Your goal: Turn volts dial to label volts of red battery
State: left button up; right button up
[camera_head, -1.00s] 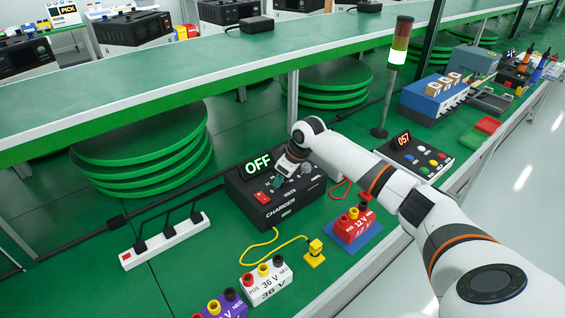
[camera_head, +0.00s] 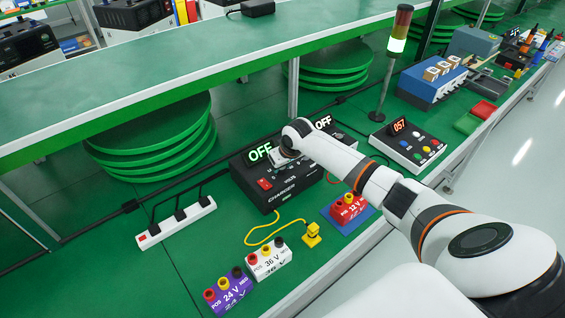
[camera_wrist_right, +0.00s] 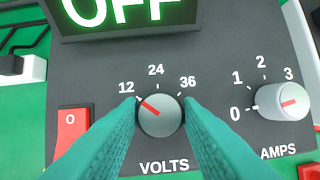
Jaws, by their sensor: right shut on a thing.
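The black charger (camera_head: 262,192) stands on the green bench, its display reading OFF. Its grey volts dial (camera_wrist_right: 160,118) has a red pointer line aimed up-left at the 12 mark; 24 and 36 are also marked. My right gripper (camera_wrist_right: 160,106) is shut on the volts dial, one teal finger on each side. In the head view my right wrist (camera_head: 300,137) hides the dial. The red battery (camera_head: 349,207), labelled 12 V, sits on a blue pad right of the charger. My left gripper is not in view.
The amps dial (camera_wrist_right: 284,101) and a red switch (camera_wrist_right: 70,133) are close to the gripper. White 36 V (camera_head: 269,260) and purple 24 V (camera_head: 228,291) batteries stand in front. A yellow plug (camera_head: 311,235) trails a cable. A power strip (camera_head: 176,223) lies left.

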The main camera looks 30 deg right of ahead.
jog(key=o, duration=1)
jog(key=shift+c, duration=0.2)
jog(key=v, duration=1.2)
jog(key=shift+b, duration=0.4)
